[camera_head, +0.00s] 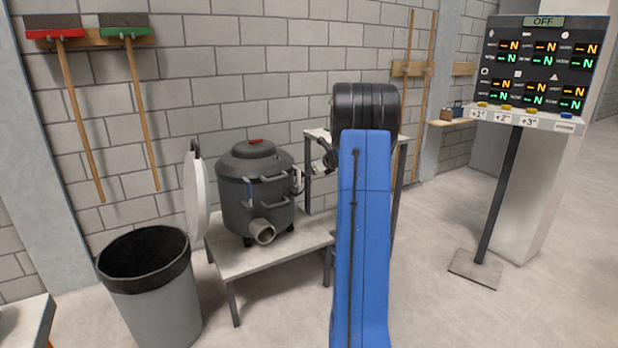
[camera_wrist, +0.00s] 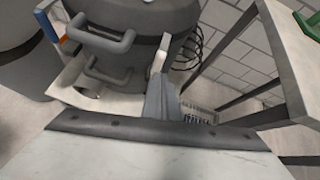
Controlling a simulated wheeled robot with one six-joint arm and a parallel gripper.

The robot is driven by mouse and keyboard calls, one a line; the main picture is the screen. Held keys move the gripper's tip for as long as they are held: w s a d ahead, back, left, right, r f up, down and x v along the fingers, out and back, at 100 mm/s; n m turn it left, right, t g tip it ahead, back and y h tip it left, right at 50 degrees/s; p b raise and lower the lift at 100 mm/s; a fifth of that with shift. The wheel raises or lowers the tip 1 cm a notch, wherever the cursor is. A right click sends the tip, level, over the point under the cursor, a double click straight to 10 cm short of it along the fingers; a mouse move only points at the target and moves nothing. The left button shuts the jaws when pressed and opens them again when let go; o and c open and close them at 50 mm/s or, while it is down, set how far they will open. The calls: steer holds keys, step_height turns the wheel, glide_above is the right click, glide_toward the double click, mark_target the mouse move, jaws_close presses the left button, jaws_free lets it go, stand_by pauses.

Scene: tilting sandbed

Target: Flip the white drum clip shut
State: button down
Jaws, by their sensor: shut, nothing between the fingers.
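The dark grey drum (camera_head: 253,195) stands on a low table, with its lid down on top. A small white clip (camera_head: 298,181) is on the right side of the drum; it also shows in the wrist view (camera_wrist: 160,54), standing out from the drum wall. My gripper (camera_head: 308,172) is at that right side, partly hidden by my blue arm. In the wrist view my gripper (camera_wrist: 160,92) is shut and empty, its grey fingers close to the white clip. I cannot tell whether they touch.
The low table (camera_head: 268,262) carries the drum. A grey bin (camera_head: 155,300) stands to the left, with a round white lid (camera_head: 196,195) upright beside the drum. A taller table (camera_head: 318,133) is behind and right. A panel stand (camera_head: 500,190) is far right.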

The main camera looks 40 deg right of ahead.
step_height(320, 180, up, 7)
steer(key=s, duration=0.2)
steer(key=shift+d+r, duration=0.15)
stand_by(0.5)
steer(key=s+a+r+n+g+y, duration=0.15)
steer(key=a+n, duration=0.35)
steer(key=a, duration=0.7)
steer(key=s+a+r+n+y, duration=0.1)
steer(key=s+a+r+n, duration=0.2)
steer(key=a, duration=0.8)
steer(key=s+a+n+g, duration=0.1)
steer(key=s+a+n, duration=0.35)
steer(key=a, duration=0.45)
steer(key=s+a+n+g, duration=0.1)
steer(key=s+a+n, duration=0.35)
steer(key=a, duration=0.45)
steer(key=s+a+f+n+g, duration=0.2)
steer(key=s+a+f+n, duration=0.1)
steer(key=s+a+n, duration=0.9)
steer(key=s+a+f+n, duration=0.1)
steer(key=s+f+n, duration=0.2)
steer(key=s, duration=0.6)
steer(key=s+a+f+n+h, duration=0.1)
steer(key=s+f+n, duration=0.2)
steer(key=s, duration=0.6)
steer(key=shift+f+n+g, duration=0.3)
steer(key=shift+f+g, duration=0.05)
steer(key=shift+f, duration=0.25)
